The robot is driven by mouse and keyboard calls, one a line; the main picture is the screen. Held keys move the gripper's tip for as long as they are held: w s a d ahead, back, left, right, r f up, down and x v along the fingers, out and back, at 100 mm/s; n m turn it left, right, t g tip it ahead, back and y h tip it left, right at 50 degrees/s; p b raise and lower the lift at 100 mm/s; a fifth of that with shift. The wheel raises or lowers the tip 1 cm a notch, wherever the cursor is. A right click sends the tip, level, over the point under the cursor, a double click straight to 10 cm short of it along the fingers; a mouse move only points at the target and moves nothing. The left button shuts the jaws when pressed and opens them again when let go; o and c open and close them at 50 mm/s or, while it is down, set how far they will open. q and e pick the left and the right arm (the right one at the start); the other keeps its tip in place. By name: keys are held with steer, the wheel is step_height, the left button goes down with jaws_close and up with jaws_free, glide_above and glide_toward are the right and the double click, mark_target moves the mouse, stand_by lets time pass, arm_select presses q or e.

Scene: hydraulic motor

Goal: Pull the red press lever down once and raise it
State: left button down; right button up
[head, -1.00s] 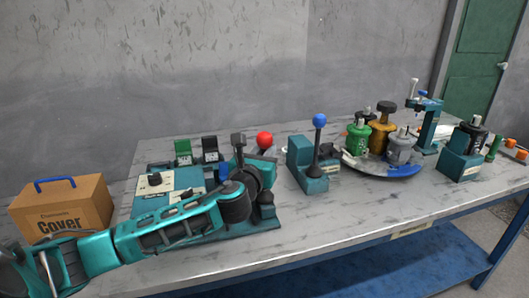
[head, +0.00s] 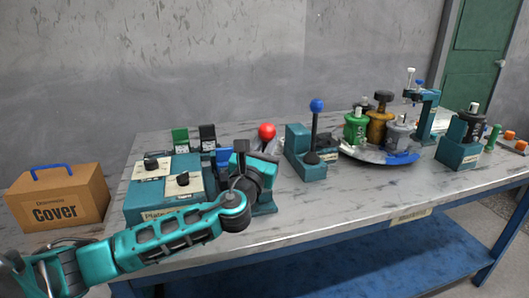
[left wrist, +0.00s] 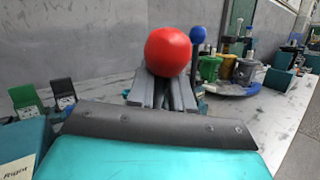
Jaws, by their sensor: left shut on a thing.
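The red ball knob of the press lever (head: 266,131) stands behind my left wrist in the head view. In the left wrist view the red knob (left wrist: 168,52) sits large at the top centre, just beyond the grey fingers. My left gripper (left wrist: 165,88) is shut on the lever just below the knob. In the head view my left gripper (head: 266,146) is small and partly behind my own wrist. The lever's shaft and the press base are mostly hidden by my arm and fingers. My right gripper is in neither view.
A blue-knobbed lever (head: 317,106) on a teal block stands just right of the red knob. A round turntable (head: 375,156) with several cylinders is further right. Left are a teal panel with black knobs (head: 150,188) and a cardboard box (head: 62,197). The table front is clear.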

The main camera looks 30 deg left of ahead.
arm_select(q)
steer(key=shift+s+d+f+m+t+h+b, duration=0.5)
steer(key=shift+m+t+b, duration=0.3)
steer(key=shift+b, duration=0.75)
steer(key=shift+s+d+f+m+t+h+b, duration=0.3)
steer(key=shift+s+d+f+m+t+b, duration=0.4)
steer(key=shift+b, duration=0.9)
steer(key=shift+s+d+f+m+t+h+b, duration=0.35)
steer(key=shift+d+m+t+b, duration=0.55)
steer(key=shift+b, duration=0.65)
steer(key=shift+a, duration=0.2)
steer(key=c, duration=1.2)
jaws_free()
steer(key=shift+o, duration=0.2)
steer(key=shift+r, duration=0.1)
steer(key=shift+s, duration=0.1)
steer(key=v, duration=1.3)
steer(key=shift+b, duration=0.35)
